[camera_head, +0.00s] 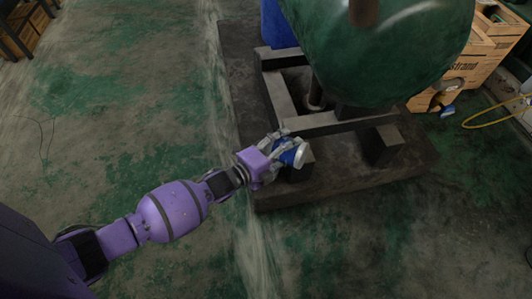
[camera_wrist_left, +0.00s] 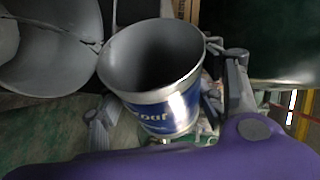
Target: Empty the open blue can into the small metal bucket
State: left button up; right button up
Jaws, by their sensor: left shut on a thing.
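My left gripper (camera_head: 284,149) is shut around the side of a blue can (camera_head: 289,155), at the near edge of the dark slab under the green tank. The can's pale end faces right in the head view. In the left wrist view the can (camera_wrist_left: 165,109) shows its wide open, dark mouth, silver rim and blue label with pale lettering. The gripper fingers (camera_wrist_left: 232,82) show at the can's right side. I cannot see what is inside the can. My right gripper is not in view.
The large green tank (camera_head: 375,50) stands over a grey frame (camera_head: 335,126) on the dark slab (camera_head: 335,180). A blue drum (camera_head: 276,25) is behind it. Wooden crates (camera_head: 478,60) and a yellow hose (camera_head: 490,117) are at the right. A grey rounded thing (camera_wrist_left: 45,50) shows beside the can.

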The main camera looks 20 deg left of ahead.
pick_arm(q)
jog(key=shift+a+f+b, duration=0.15)
jog(key=shift+b, duration=0.15)
